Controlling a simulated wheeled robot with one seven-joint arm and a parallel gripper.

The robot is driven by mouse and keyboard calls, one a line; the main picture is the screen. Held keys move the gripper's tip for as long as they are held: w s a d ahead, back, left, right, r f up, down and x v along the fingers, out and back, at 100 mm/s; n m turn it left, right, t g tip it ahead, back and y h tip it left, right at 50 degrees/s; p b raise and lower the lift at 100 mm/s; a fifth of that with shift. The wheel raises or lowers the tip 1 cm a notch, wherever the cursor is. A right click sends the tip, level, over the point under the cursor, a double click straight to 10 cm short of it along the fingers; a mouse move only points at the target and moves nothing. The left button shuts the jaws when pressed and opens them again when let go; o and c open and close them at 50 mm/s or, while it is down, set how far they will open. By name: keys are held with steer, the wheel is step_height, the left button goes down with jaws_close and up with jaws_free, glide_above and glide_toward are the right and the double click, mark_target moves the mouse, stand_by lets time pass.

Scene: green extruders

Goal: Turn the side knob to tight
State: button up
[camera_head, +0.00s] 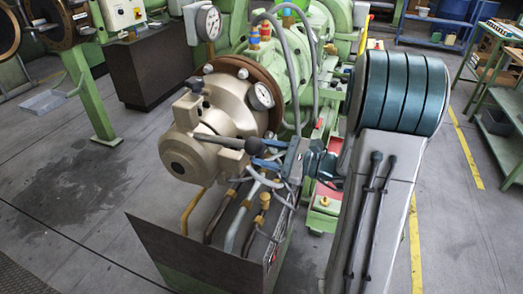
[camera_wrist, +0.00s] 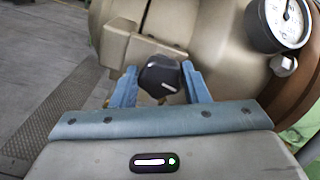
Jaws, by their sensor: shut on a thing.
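The side knob (camera_wrist: 160,78) is black, with a short white mark on its face, in the middle of the wrist view. It sits on the side of the beige extruder head (camera_head: 215,125). In the head view the knob (camera_head: 254,146) is small and partly covered by my fingers. My gripper (camera_wrist: 160,72) has one blue finger on each side of the knob and is shut on it. In the head view my gripper (camera_head: 263,152) reaches the head from the right. The knob's underside and any tight marking cannot be made out.
A round gauge (camera_head: 261,95) sits on the head near a brown flange ring (camera_head: 243,68). A dark lever (camera_head: 220,141) lies just left of the knob. Pipes and hoses (camera_head: 240,215) run below my gripper. Open grey floor (camera_head: 75,190) lies to the left.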

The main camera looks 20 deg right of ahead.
steer(key=m+p, duration=0.3)
steer(key=m, duration=0.1)
steer(key=shift+d+r+m+p, duration=0.2)
steer(key=shift+m+p, duration=0.1)
steer(key=shift+p, duration=0.1)
steer(key=m+p, duration=0.3)
steer(key=shift+w+m+p, duration=0.1)
steer(key=shift+m+p, duration=0.2)
steer(key=shift+m, duration=0.1)
steer(key=m+p, duration=0.4)
steer(key=shift+d, duration=0.1)
steer(key=shift+f+m+p, duration=0.2)
steer(key=shift+m+p, duration=1.25)
steer(key=shift+m, duration=0.25)
steer(key=shift+f, duration=0.1)
steer(key=o, duration=0.9)
steer(key=shift+o, duration=0.4)
steer(key=shift+d, duration=0.2)
steer(key=shift+a, duration=0.2)
steer(key=b+v, duration=0.3)
steer(key=v, duration=1.1)
steer(key=shift+b, duration=0.4)
